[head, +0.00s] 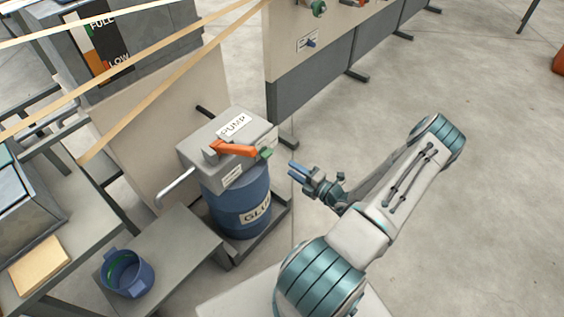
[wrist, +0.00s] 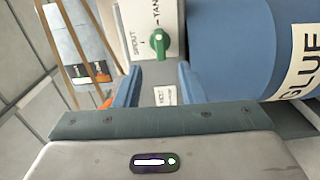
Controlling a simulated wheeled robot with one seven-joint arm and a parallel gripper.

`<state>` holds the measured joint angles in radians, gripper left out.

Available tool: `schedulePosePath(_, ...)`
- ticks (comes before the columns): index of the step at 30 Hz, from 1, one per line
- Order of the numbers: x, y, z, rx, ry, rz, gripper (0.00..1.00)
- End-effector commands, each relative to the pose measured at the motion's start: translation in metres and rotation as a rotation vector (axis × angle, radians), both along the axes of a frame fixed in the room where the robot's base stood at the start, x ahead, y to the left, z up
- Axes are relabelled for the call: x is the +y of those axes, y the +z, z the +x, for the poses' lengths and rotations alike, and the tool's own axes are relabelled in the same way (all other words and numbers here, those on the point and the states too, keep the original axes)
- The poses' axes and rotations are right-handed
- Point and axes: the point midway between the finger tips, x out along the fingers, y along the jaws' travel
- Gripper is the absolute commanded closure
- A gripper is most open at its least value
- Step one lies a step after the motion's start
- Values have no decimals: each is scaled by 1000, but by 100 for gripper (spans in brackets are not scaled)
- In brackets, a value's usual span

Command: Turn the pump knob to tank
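The green pump knob (head: 265,153) sits on the side of the grey pump box (head: 190,152), on top of the blue glue drum (head: 240,205).
The drum (wrist: 235,50) is close to my right finger in the wrist view. A blue cup (head: 127,273) stands on a grey bench (head: 185,240). Open floor lies to the right.

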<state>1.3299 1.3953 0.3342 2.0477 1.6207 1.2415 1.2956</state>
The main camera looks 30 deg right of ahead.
Motion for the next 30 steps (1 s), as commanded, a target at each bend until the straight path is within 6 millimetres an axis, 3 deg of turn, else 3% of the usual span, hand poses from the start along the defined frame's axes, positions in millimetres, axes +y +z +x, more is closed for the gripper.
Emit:
schedulePosePath(3,-7,0,-20,1,-2,1,64)
schedulePosePath(9,-13,0,-37,1,1,1,64)
schedulePosePath(30,-14,0,-40,1,-1,1,64)
